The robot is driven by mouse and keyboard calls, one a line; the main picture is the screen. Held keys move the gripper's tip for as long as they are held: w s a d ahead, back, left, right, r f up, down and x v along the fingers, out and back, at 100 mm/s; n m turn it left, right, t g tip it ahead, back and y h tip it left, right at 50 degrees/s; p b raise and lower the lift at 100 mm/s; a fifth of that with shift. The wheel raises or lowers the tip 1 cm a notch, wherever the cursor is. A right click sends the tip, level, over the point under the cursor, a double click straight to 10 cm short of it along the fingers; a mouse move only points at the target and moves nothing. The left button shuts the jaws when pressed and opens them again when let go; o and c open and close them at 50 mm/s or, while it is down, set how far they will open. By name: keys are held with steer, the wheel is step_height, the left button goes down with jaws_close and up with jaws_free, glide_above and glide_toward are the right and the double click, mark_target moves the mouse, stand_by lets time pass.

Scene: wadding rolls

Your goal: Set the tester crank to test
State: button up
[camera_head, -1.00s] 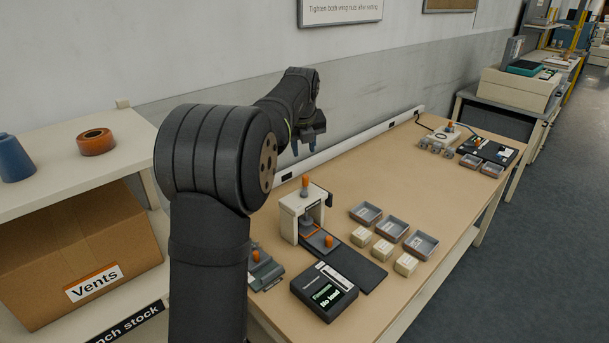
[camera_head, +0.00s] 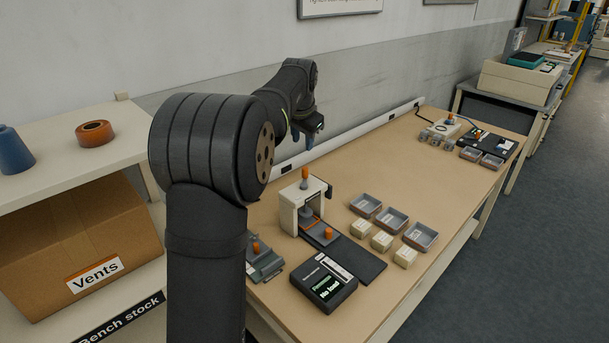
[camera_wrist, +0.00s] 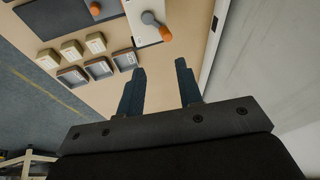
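The tester is a small white frame (camera_head: 289,212) on the bench, seen in the camera_head view. On its top is a crank with an orange handle (camera_head: 305,175). In the camera_wrist view its pale top (camera_wrist: 136,14) shows a grey crank arm (camera_wrist: 150,18) ending in an orange knob (camera_wrist: 165,34). My gripper (camera_head: 309,131) is above the bench near the back wall, apart from the tester. In the camera_wrist view its two dark fingers (camera_wrist: 160,66) are spread with nothing between them, and the orange knob lies beyond the tips.
A black display unit (camera_head: 323,285) stands in front of the tester, its small text hard to read. Grey trays (camera_head: 420,237) and pale blocks (camera_head: 405,257) lie to the right. A fixture with an orange knob (camera_head: 262,262) is at left.

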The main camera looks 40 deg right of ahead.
steer(key=n, duration=0.7)
glide_toward(305, 179)
steer(key=x, duration=0.7)
steer(key=shift+w+d+f, duration=0.1)
steer(key=shift+w, duration=0.05)
jaws_close()
